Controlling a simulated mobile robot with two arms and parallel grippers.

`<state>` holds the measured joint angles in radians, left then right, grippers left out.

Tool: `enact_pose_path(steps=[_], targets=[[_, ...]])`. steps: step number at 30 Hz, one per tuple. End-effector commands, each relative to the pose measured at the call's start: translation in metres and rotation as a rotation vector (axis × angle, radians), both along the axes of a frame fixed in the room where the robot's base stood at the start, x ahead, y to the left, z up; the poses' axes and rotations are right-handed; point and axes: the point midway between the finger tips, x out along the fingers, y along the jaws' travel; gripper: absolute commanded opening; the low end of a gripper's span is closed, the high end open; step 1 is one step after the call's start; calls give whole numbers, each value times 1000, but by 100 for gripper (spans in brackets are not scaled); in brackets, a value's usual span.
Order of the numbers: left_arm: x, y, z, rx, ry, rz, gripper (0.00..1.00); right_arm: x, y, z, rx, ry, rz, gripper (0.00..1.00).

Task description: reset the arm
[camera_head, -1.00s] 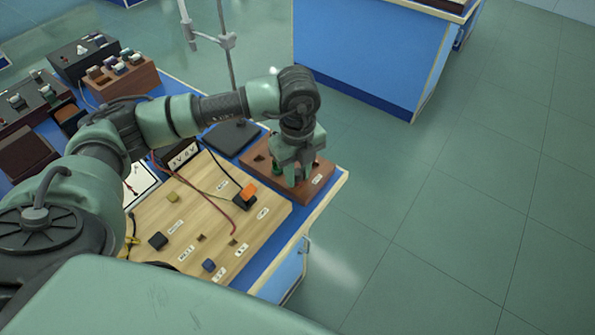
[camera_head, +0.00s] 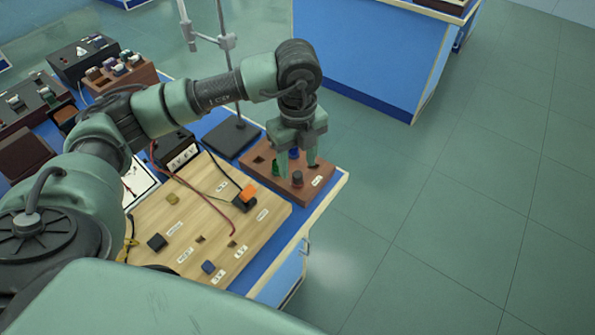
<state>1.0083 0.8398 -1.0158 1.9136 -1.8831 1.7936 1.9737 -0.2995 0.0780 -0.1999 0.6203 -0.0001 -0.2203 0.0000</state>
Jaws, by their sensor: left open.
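My left arm comes in from the left and reaches across the blue bench. My left gripper (camera_head: 298,163) points down and is open above a brown wooden block (camera_head: 318,188) at the bench's right corner. The block holds a dark grey knob-like piece (camera_head: 298,178), a green piece (camera_head: 276,168) partly hidden by a finger, and a blue piece (camera_head: 294,153) seen between the fingers. Nothing is held between the fingers as far as I can see. My right gripper is not in view.
A light wooden board (camera_head: 205,215) with an orange-topped piece (camera_head: 248,192), small blocks and wires lies left of the brown block. A stand's dark base (camera_head: 232,137) with an upright rod is behind. Racks (camera_head: 122,75) fill the far left. Floor (camera_head: 430,200) is clear at right.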

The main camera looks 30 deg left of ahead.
Motion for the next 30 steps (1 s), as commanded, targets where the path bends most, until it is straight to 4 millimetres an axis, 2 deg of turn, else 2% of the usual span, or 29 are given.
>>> enact_pose_path(steps=[3,7,21,23,30], targets=[[1,0,18,0,-2,1,51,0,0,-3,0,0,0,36],[0,0,28,-1,-1,0,51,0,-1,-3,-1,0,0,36],[0,0,32,1,1,0,51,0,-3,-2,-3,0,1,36],[0,0,38,0,0,0,51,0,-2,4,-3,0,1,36],[0,0,82,0,0,0,51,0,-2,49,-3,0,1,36]])
